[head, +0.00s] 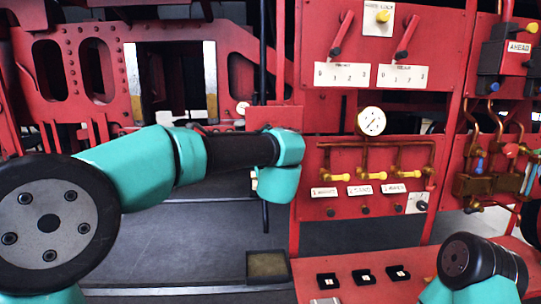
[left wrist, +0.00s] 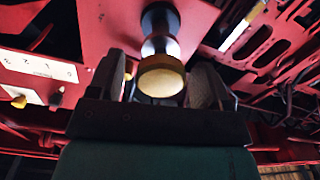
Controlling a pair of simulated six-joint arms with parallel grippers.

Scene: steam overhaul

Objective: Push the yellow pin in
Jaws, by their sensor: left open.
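In the left wrist view a pin (left wrist: 161,78) with a round yellow end face and a shiny, dark-banded shaft stands out from a red surface. My left gripper (left wrist: 158,88) is open, with one dark finger on each side of the pin's yellow end. I cannot tell whether either finger touches it. In the head view my left arm reaches toward a small red plate (head: 274,116); its fingers and this pin are hidden there. My right gripper is out of view; only part of my right arm shows at the lower right.
A red panel with two levers (head: 342,35) stands to the right. Below it are a round gauge (head: 371,121) and several yellow-handled valves (head: 370,176). A yellow knob (head: 383,16) is at the top. Several small dark boxes (head: 363,277) lie on the red shelf.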

